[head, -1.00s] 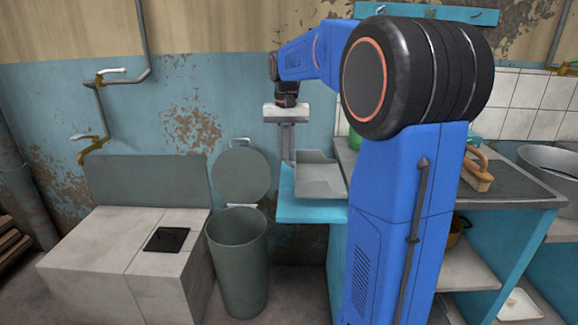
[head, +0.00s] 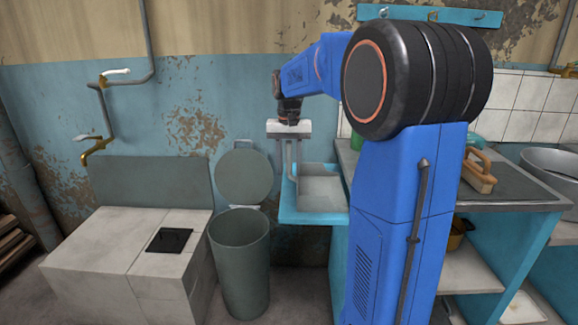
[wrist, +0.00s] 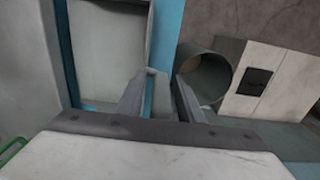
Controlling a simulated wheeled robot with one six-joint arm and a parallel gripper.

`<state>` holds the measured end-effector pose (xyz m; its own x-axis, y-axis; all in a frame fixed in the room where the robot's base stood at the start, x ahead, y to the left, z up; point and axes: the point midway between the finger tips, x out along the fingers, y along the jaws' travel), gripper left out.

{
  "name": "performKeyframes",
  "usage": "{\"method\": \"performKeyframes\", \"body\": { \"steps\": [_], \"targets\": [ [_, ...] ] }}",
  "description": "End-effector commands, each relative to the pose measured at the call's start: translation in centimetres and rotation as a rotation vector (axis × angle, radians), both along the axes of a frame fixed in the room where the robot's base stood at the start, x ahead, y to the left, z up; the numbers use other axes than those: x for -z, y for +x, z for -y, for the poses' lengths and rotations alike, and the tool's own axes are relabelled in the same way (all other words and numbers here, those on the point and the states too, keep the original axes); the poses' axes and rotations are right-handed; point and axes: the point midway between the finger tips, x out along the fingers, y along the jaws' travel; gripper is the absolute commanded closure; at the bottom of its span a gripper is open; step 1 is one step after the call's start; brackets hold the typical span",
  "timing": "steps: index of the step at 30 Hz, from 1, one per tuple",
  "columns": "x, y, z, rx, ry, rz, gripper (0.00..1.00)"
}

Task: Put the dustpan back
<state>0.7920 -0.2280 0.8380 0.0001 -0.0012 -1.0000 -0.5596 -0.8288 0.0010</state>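The dustpan (head: 321,189) is a pale grey shallow pan. It lies roughly level on the blue shelf (head: 312,217) at the left end of the counter; it also shows in the wrist view (wrist: 108,45). My gripper (head: 289,176) points down at the pan's left side. In the wrist view my gripper's fingers (wrist: 160,88) stand apart. A narrow grey piece, seemingly the dustpan's handle, lies between them, with a gap visible at the right finger. The lower ends of the fingers are hard to make out in the head view.
A grey bin (head: 241,262) with its round lid raised (head: 244,176) stands left of the shelf. A white tiled box (head: 118,260) is farther left. The counter (head: 510,187) with a wood-handled brush (head: 479,170) is on the right, partly behind my arm.

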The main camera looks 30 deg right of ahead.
Motion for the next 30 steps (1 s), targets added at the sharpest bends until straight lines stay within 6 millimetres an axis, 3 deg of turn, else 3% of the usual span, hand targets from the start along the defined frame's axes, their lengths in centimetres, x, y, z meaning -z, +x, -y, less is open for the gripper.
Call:
{"method": "performKeyframes", "body": {
  "steps": [11,24,30],
  "targets": [
    [-1.2,0.0,0.0,0.0,-0.001,0.001,0.66],
    [-9.2,0.0,0.0,0.0,0.0,0.002,0.66],
    [-11.6,0.0,0.0,0.0,-0.001,0.001,0.66]
  ]
}}
